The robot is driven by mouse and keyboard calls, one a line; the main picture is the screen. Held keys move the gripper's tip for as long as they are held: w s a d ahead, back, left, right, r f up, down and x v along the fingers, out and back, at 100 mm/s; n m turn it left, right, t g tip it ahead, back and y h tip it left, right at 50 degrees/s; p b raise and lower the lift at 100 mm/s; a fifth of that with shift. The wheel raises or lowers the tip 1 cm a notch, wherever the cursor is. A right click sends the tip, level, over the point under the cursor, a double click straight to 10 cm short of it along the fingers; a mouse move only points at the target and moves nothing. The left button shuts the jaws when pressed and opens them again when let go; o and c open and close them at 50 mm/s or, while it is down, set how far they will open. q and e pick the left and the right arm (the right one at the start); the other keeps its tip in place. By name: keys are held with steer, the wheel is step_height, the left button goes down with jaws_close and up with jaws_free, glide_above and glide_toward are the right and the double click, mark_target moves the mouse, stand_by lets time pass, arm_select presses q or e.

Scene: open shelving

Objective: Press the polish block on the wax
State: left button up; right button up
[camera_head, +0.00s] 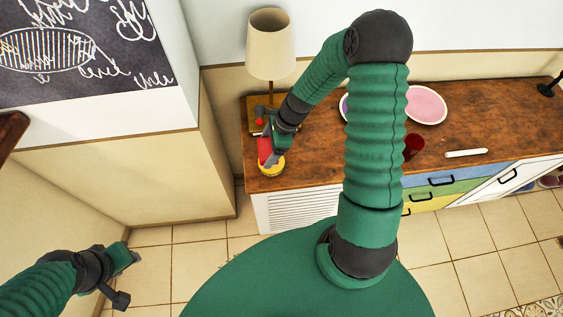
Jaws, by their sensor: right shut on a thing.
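My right gripper (272,157) reaches down at the left end of the wooden sideboard. It is shut on a red block (264,147), which I take to be the polish block. A round yellow tin, the wax (272,171), sits on the sideboard near the front left edge, directly below the gripper tips. The block's lower end is at or just over the tin; I cannot tell whether they touch. The gripper hides part of both. My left gripper (134,257) hangs over the tiled floor at the lower left, away from the sideboard; its jaw opening is unclear.
A lamp (270,50) stands on the sideboard (318,165) behind my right gripper. A small red thing (259,122) is near the lamp's base. A dark red cup (414,146), a pink plate (425,104) and a white stick (466,153) lie farther right. The front left corner is close.

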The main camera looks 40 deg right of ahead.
mark_target(268, 156)
steer(key=shift+w+d+f, duration=0.1)
steer(key=shift+w+d, duration=0.05)
steer(key=d+f+b, duration=0.2)
steer(key=f, duration=0.1)
steer(key=f+b, duration=0.1)
steer(key=shift+d+f+b, duration=0.2)
steer(key=shift+d+b, duration=0.1)
steer(key=shift+d, duration=0.1)
steer(key=shift+a+f+b, duration=0.65)
steer(key=shift+f+b, duration=0.1)
steer(key=shift+b, duration=0.2)
steer(key=shift+a, duration=0.75)
steer(key=shift+d, duration=0.55)
steer(key=shift+d+f, duration=0.2)
steer(key=shift+d, duration=0.35)
steer(key=shift+a, duration=0.8)
steer(key=shift+d+f+b, duration=0.3)
steer(key=shift+d, duration=0.3)
steer(key=shift+a+r, duration=0.1)
steer(key=shift+a, duration=0.3)
arm_select(q)
step_height(268, 156, down, 6)
steer(key=d, duration=0.2)
steer(key=shift+r, duration=0.15)
